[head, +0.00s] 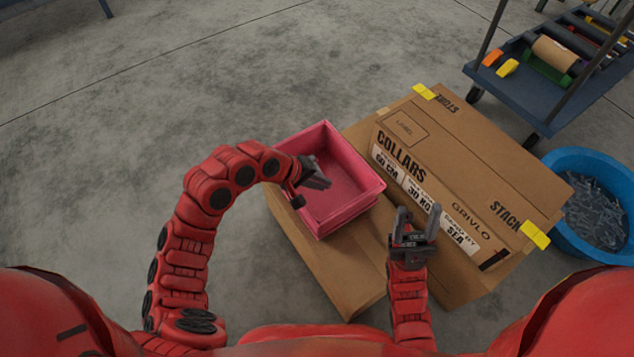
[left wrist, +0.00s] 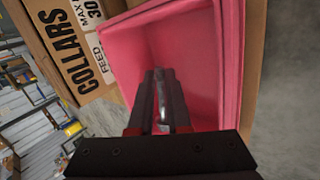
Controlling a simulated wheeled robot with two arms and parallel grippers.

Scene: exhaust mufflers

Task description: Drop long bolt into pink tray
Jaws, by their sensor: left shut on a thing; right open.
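The pink tray (head: 352,163) sits on a cardboard box in the head view, and its inside looks empty where I can see it. My left gripper (head: 318,178) is over the tray's left part, inside its outline. It is shut on the long bolt, a grey metal piece (left wrist: 163,120) between the fingers in the left wrist view. Most of the bolt is hidden by the fingers. The tray's pink wall (left wrist: 232,60) fills the middle of that view. My right gripper (head: 414,226) is open and empty, in front of the large box.
A large cardboard box (head: 470,170) marked COLLARS stands right of the tray. A blue tub (head: 597,205) of many metal pieces is at the far right. A blue cart (head: 545,85) stands at the upper right. The grey floor at left is clear.

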